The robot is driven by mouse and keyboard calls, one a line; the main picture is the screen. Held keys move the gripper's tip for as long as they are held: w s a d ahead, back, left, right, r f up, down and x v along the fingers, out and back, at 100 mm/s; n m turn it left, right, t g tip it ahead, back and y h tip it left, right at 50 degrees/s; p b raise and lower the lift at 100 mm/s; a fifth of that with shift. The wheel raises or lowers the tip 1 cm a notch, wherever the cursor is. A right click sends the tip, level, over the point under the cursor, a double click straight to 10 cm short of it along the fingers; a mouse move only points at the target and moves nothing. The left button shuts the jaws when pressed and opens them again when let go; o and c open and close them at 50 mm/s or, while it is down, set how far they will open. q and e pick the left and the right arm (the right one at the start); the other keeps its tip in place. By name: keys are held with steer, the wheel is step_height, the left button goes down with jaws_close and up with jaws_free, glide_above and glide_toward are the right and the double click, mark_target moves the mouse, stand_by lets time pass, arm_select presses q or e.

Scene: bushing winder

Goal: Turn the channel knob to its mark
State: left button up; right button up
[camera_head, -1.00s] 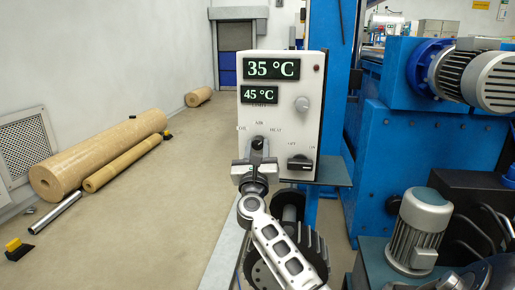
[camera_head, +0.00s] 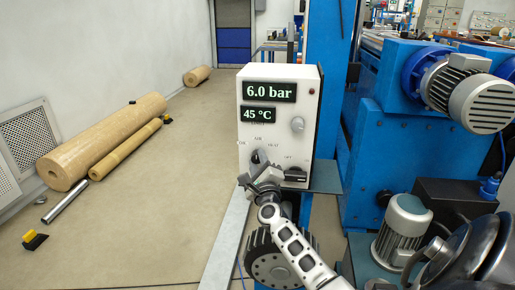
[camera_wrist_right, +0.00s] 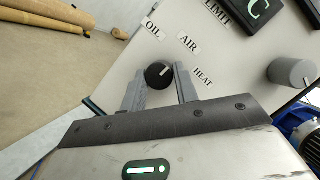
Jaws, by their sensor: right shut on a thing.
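The white control panel (camera_head: 284,130) shows "6.0 bar" on its upper display (camera_head: 269,92) and "45 °C" on its lower one (camera_head: 258,115). The small black channel knob (camera_head: 256,156) is low on the panel's left side. It also shows in the right wrist view (camera_wrist_right: 158,75), among the labels OIL, AIR and HEAT. Its white pointer line points towards AIR (camera_wrist_right: 187,43). My right gripper (camera_head: 259,174) is at the panel, its fingers on either side of the knob (camera_wrist_right: 160,80), shut on it. My left gripper is not in view.
A grey knob (camera_head: 297,125) and a black switch (camera_head: 295,175) are on the panel's right side. Blue machinery with a grey motor (camera_head: 480,100) stands at the right. Cardboard-like rolls (camera_head: 105,140) lie on the floor at the left, with open floor between.

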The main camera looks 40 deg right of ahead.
steer(key=n+p, duration=0.2)
steer(key=p, duration=0.2)
steer(key=n+g+y+p, duration=0.1)
steer(key=n+p, duration=0.2)
steer(key=p, duration=0.1)
steer(key=r+n+g+y+p, duration=0.1)
steer(key=n+p, duration=0.2)
steer(key=p, duration=0.1)
steer(key=shift+s, duration=0.1)
steer(key=shift+f+n+g+y+p, duration=0.15)
steer(key=shift+n+g+y+p, duration=0.35)
steer(key=shift+p, duration=0.6)
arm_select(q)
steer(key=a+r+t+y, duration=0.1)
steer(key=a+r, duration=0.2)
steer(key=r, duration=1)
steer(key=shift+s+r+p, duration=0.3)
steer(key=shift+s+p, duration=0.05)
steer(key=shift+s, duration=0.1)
arm_select(e)
steer(key=shift+n, duration=0.4)
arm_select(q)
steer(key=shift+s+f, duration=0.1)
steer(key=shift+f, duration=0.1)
arm_select(e)
steer(key=shift+f, duration=0.15)
steer(key=o, duration=1)
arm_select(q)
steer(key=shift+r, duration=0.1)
